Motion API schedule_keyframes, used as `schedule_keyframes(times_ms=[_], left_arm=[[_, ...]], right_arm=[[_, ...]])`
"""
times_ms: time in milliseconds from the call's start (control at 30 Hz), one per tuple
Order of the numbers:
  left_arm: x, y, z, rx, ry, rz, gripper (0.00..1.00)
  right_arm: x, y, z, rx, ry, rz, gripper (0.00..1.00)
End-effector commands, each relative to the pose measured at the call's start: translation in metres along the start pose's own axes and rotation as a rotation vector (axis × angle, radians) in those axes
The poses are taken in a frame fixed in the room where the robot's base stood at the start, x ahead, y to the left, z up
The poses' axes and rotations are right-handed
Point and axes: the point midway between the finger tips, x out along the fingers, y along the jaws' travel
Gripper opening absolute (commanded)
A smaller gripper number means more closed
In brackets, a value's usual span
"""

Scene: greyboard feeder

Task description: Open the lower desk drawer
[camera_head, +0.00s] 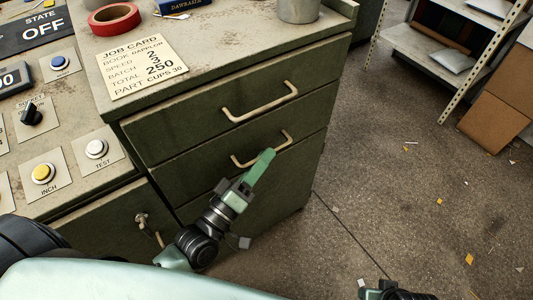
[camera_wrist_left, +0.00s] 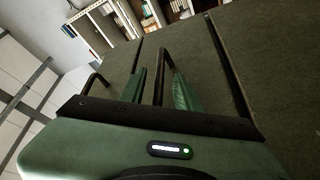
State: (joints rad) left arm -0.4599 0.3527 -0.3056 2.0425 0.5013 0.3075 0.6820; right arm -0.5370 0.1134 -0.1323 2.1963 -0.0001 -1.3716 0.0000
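The green desk has an upper drawer (camera_head: 190,128) and a lower drawer (camera_head: 195,174), and both look closed. The lower drawer's pale bent-bar handle (camera_head: 243,163) is partly behind my left gripper (camera_head: 265,160), which reaches it from the front. In the left wrist view my left gripper (camera_wrist_left: 160,92) has its two green fingers apart, with a dark handle bar (camera_wrist_left: 163,65) seen between them. I cannot tell whether the fingers touch the bar. My right arm's end (camera_head: 390,291) shows only in part at the bottom edge, and its fingers are not clear.
The upper drawer's handle (camera_head: 260,103) is just above. A job card (camera_head: 140,66) and red tape roll (camera_head: 114,18) lie on the desk top. A button panel (camera_head: 75,125) is at left. A metal shelf (camera_head: 430,50) and cardboard box (camera_head: 495,120) stand at right. The floor between is mostly clear.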

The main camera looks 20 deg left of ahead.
Motion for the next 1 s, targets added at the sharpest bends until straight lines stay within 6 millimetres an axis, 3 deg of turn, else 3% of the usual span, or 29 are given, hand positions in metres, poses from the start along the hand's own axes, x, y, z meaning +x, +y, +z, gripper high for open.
schedule_keyframes(times_ms=[133, 433, 467, 567, 600, 1000], left_arm=[[0.014, 0.0, 0.0, 0.0, 0.001, 0.001, 0.33], [0.018, 0.0, 0.0, 0.001, -0.001, -0.001, 0.33], [0.017, 0.0, 0.0, 0.001, -0.001, -0.001, 0.3], [0.017, 0.0, 0.0, 0.001, -0.001, 0.0, 0.02], [0.017, 0.0, 0.0, 0.001, -0.001, -0.001, 0.0], [0.017, 0.0, 0.0, 0.001, -0.001, -0.001, 0.0]], right_arm=[[-0.002, 0.0, 0.0, 0.0, -0.001, 0.001, 0.36], [-0.002, 0.001, 0.0, 0.001, -0.002, 0.001, 0.36], [-0.002, 0.001, 0.0, 0.001, -0.002, 0.001, 0.36], [-0.002, 0.001, 0.0, 0.001, -0.002, 0.001, 0.36], [-0.002, 0.001, 0.0, 0.001, -0.002, 0.001, 0.36], [-0.002, 0.001, 0.0, 0.001, -0.001, 0.001, 0.36]])
